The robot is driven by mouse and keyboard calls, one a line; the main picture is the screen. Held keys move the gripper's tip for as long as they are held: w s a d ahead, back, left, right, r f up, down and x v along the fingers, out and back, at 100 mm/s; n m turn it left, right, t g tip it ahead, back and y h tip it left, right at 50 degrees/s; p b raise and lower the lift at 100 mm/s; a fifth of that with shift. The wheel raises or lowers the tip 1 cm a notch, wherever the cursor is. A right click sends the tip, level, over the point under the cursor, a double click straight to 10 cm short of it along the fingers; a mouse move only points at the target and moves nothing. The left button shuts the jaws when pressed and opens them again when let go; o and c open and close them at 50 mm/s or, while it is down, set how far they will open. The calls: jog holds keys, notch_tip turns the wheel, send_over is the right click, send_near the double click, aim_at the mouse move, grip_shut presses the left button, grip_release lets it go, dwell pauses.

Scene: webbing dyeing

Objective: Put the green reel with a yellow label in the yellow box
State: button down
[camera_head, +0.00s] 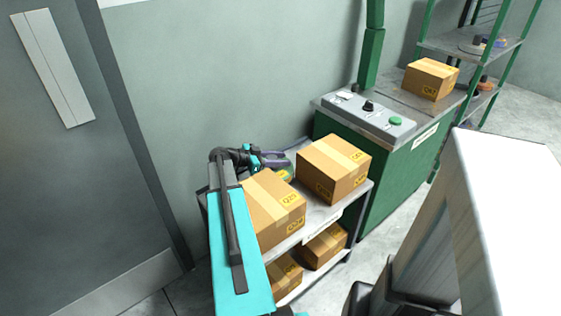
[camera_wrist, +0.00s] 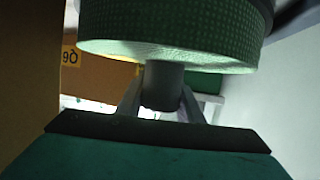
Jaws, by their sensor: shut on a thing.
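The green reel (camera_wrist: 165,52) fills the top of the wrist view, with a grey hub (camera_wrist: 163,86) below its pale rim. My gripper (camera_wrist: 163,104) is shut on this hub, one finger on each side. In the head view the green reel (camera_head: 287,171) is small, at the end of my gripper (camera_head: 271,160), above the back of a grey cart and behind two cardboard boxes. A yellow patch shows on it there, partly hidden. I see no plainly yellow box; the boxes in view are brown cardboard with yellow labels.
Two cardboard boxes (camera_head: 336,166) (camera_head: 268,207) stand on the cart (camera_head: 321,224), with more on its lower shelf. A green cabinet (camera_head: 411,172) with a control panel stands to the right, bearing another box (camera_head: 431,78). The wall is close behind the cart.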

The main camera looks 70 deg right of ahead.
jog(key=shift+f, duration=0.4)
jog(key=c, duration=1.2)
grip_release()
jog(key=shift+b+v, duration=0.35)
jog(key=shift+v, duration=5.7)
